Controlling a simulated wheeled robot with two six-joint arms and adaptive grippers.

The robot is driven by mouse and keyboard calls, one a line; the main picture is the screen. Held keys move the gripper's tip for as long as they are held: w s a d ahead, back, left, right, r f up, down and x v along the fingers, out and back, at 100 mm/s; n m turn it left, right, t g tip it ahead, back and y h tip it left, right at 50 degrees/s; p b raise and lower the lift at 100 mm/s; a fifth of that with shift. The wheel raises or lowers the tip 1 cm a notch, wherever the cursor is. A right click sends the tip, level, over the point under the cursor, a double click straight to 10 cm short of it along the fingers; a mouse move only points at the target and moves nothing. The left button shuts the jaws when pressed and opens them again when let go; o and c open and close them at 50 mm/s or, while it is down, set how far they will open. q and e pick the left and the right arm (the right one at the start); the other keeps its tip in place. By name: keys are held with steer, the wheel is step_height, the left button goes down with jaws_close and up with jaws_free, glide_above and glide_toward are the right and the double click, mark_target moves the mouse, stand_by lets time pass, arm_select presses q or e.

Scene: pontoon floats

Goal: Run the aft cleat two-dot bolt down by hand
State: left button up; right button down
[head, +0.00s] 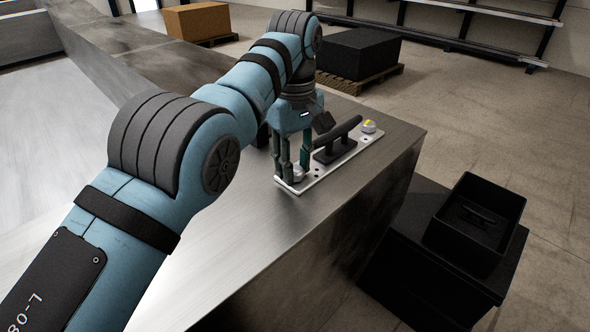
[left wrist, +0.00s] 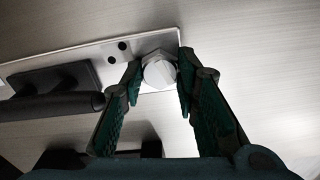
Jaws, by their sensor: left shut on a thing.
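A black cleat (head: 338,141) stands on a pale metal plate (head: 316,178) near the bench's corner; the cleat also shows in the left wrist view (left wrist: 50,97). A silver bolt head (left wrist: 159,71) sits at the plate's near end, beside two dark dots (left wrist: 117,52) on the plate. My left gripper (head: 290,174) points down, with its green fingers shut on this bolt head. In the left wrist view, one fingertip is on each side of it. The bolt's shank is hidden. Another bolt (head: 369,126), with a yellow mark, is at the plate's far end. My right gripper is not in view.
The metal bench top (head: 240,240) is bare around the plate and drops off at its right edge. Beyond that edge, a black open bin (head: 446,240) holding a dark cleat-like part stands on a dark box. Pallets with blocks and a shelf are behind.

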arm_select(q)
steer(key=m, duration=0.6)
steer(key=shift+m, duration=0.3)
steer(key=m, duration=0.3)
steer(key=shift+m, duration=0.3)
steer(key=shift+m, duration=0.7)
steer(key=m, duration=0.6)
steer(key=o, duration=0.6)
steer(key=shift+m, duration=1.2)
steer(key=o, duration=0.3)
steer(key=shift+w+a+f, duration=0.1)
steer(key=shift+o, duration=0.2)
